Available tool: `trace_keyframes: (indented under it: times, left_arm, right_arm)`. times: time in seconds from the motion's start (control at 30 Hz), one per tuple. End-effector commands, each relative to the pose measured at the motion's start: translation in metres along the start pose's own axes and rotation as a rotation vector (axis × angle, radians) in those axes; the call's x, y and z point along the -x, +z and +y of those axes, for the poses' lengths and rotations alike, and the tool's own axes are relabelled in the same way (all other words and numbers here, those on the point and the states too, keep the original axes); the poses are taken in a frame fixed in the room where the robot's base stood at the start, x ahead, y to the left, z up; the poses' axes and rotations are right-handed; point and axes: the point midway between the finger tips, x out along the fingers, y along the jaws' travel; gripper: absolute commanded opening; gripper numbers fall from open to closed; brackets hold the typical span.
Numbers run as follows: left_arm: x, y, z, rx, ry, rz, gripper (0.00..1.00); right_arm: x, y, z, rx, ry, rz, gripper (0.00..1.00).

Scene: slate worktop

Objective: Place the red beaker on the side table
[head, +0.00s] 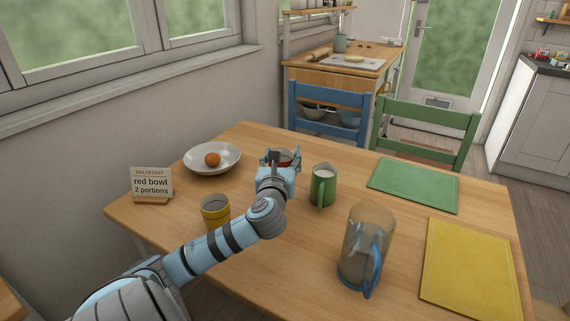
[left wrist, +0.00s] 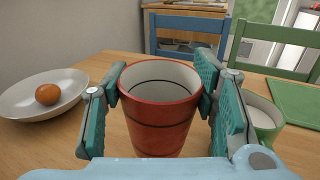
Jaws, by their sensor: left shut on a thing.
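The red beaker (left wrist: 160,115) stands upright between the finger pads of my left gripper (left wrist: 158,92), which is shut on it. The beaker has a pale inside, a dark ring, and looks empty. In the head view the gripper (head: 281,158) is over the far part of the dining table, and it hides most of the beaker. I cannot tell whether the beaker's base touches the table. A wooden side table (head: 318,76) with a board on top stands at the back, behind the chairs. My right gripper is not in view.
A white bowl (head: 231,165) with an orange fruit (head: 212,160), a sign (head: 152,183), a yellow cup (head: 215,211), a green mug (head: 323,186) and a jug (head: 365,240) surround the arm on the table (head: 300,270). Blue (head: 330,97) and green (head: 428,113) chairs stand behind.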

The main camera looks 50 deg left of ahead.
Motion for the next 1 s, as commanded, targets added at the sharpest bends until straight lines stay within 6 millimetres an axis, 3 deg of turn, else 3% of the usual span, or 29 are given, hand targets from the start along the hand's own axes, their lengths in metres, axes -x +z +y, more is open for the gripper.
trace_keyframes:
  times: [0.2,0.3,0.7,0.73,0.83,1.0]
  left_arm:
    - [0.000,-0.046,-0.001,0.000,-0.001,0.003,0.00]
    - [0.000,-0.060,-0.001,0.001,-0.002,0.001,0.00]
    - [-0.001,-0.062,-0.002,0.001,-0.004,0.001,0.00]
    - [-0.001,-0.061,-0.002,0.001,-0.004,0.000,0.58]
    - [-0.001,-0.061,-0.002,0.001,-0.004,0.001,0.73]
    - [-0.001,-0.061,-0.002,0.001,-0.004,0.000,0.73]
  right_arm:
    - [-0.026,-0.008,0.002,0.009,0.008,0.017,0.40]
    - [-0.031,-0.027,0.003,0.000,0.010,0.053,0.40]
    - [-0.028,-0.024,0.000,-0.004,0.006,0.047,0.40]
    - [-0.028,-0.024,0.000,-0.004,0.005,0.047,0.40]
    - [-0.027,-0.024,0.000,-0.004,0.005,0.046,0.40]
    - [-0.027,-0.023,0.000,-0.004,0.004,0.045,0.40]
